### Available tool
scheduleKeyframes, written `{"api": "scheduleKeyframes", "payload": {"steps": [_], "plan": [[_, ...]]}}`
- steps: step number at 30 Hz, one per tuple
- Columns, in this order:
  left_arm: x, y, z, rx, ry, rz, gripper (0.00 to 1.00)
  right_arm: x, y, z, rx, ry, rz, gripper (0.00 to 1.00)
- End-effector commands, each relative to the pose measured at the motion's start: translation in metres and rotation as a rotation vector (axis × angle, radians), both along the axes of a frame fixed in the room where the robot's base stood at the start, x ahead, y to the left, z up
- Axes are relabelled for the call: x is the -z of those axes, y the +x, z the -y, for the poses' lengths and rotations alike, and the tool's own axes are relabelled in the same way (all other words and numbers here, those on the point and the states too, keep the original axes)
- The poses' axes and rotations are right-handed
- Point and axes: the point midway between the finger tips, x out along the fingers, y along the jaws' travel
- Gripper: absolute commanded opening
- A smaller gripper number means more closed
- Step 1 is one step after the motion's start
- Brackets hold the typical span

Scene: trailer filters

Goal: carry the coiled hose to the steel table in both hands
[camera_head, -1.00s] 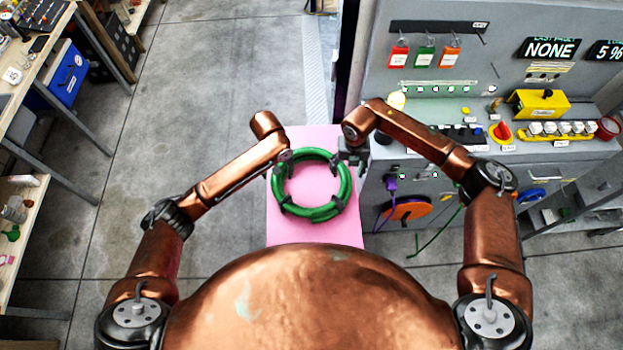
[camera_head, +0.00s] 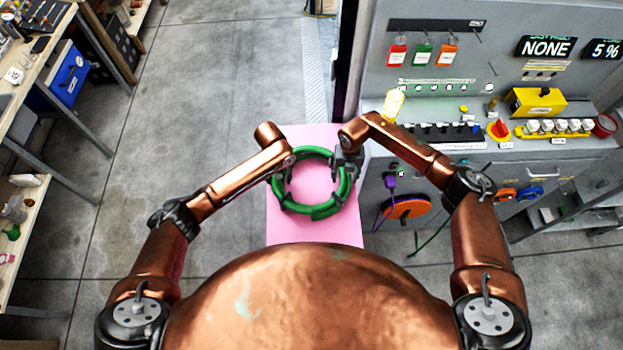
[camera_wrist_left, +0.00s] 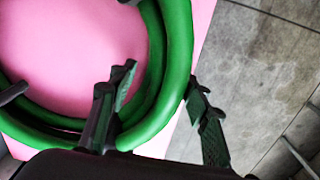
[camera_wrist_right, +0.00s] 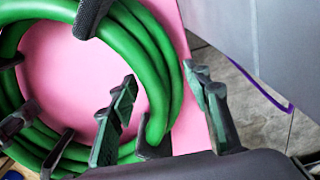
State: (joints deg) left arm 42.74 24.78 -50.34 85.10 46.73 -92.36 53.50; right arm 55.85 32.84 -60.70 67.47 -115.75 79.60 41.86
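The coiled green hose (camera_head: 318,211), bound with dark ties, lies flat on a pink-topped stand (camera_head: 285,232) in front of me. My left gripper (camera_head: 283,172) is at the coil's left side. In the left wrist view its open fingers (camera_wrist_left: 160,95) stand on either side of the hose strands (camera_wrist_left: 178,50). My right gripper (camera_head: 347,170) is at the coil's right side. In the right wrist view its fingers (camera_wrist_right: 162,85) are also apart, with the strands (camera_wrist_right: 150,45) between them. I cannot tell for certain which surface is the steel table.
Wooden benches (camera_head: 40,75) line the left, with a blue bin (camera_head: 68,75). The grey floor (camera_head: 200,90) between is clear.

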Motion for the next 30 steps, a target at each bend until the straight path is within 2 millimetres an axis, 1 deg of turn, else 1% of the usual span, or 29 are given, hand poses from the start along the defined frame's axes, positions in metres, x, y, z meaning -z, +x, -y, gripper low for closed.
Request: {"api": "scheduleKeyframes", "payload": {"steps": [1, 2, 18, 30], "plan": [[0.0001, 0.0002, 0.0002, 0.000, 0.000, 0.000, 0.40, 0.0001, 0.0003, -0.0003, 0.000, 0.000, 0.000, 0.40], [0.0001, 0.0002, 0.0003, 0.000, 0.000, 0.000, 0.37, 0.0001, 0.0004, -0.0003, 0.000, 0.000, 0.000, 0.37], [-0.0009, 0.0005, 0.0000, 0.000, 0.000, 0.001, 0.00, -0.0009, 0.0006, -0.0001, -0.001, 0.000, 0.001, 0.00], [-0.0011, 0.0006, -0.0003, 0.000, 0.000, 0.002, 0.00, -0.0011, 0.0006, 0.0000, 0.000, 0.000, 0.001, 0.00]]}}
